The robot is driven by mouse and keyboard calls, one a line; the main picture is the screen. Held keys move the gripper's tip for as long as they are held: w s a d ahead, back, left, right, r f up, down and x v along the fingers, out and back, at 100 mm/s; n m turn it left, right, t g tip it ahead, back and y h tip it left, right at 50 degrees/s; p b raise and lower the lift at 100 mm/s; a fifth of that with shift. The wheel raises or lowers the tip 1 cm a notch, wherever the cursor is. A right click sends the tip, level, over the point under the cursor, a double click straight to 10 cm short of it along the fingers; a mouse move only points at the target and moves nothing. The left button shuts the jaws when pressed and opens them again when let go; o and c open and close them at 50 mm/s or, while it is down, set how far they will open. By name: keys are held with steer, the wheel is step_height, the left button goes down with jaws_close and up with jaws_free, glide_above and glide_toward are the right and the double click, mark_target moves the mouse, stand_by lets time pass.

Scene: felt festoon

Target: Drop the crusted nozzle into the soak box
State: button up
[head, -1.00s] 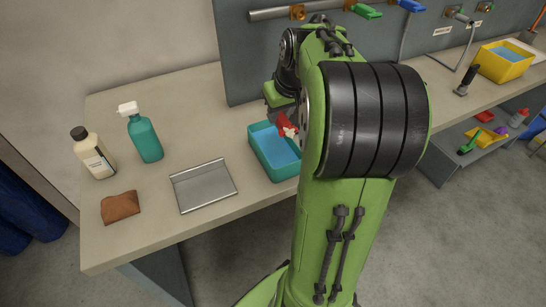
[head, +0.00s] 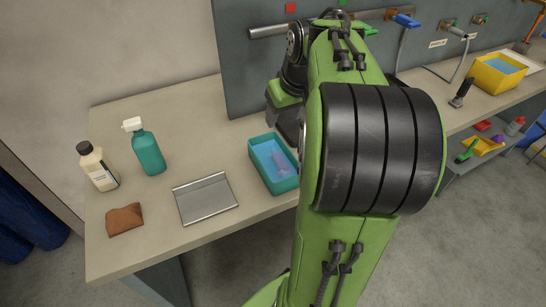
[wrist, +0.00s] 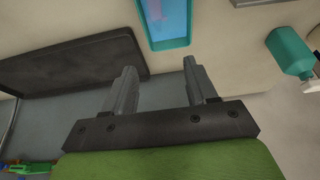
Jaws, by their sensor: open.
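The soak box (head: 262,178) is a teal open box of blue liquid on the bench, left of my arm in the head view. It also shows at the top of the wrist view (wrist: 191,32). A blurred pinkish-grey shape, seemingly the crusted nozzle (head: 280,162), lies in the liquid; its details are hard to make out. My gripper (wrist: 160,85) is open, with nothing between its fingers in the wrist view. It is apart from the box, on the back side of it; my arm hides its fingertips in the head view.
A teal spray bottle (head: 148,152), a cream bottle (head: 98,168), a brown cloth (head: 125,219) and a metal tray (head: 205,199) stand left of the box. A grey panel (head: 240,70) rises behind. A yellow bin (head: 497,79) with blue liquid is far right.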

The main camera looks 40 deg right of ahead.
steer(key=p+v, duration=0.3)
steer(key=v, duration=0.6)
steer(key=shift+r, duration=0.15)
steer(key=shift+s+a, duration=0.1)
steer(key=shift+a, duration=0.1)
steer(key=s+a+r+n+t+p, duration=0.1)
steer(key=a+p, duration=0.1)
steer(key=a, duration=0.6)
steer(key=s+a+r+n+p, duration=0.1)
steer(key=s+a+p, duration=0.1)
steer(key=a, duration=0.6)
steer(key=s+a+f+n+y+p, duration=0.1)
steer(key=s+a+f+p, duration=0.1)
steer(key=s+a, duration=0.3)
steer(key=shift+s+f, duration=0.75)
steer(key=shift+s, duration=0.3)
steer(key=shift+a, duration=0.1)
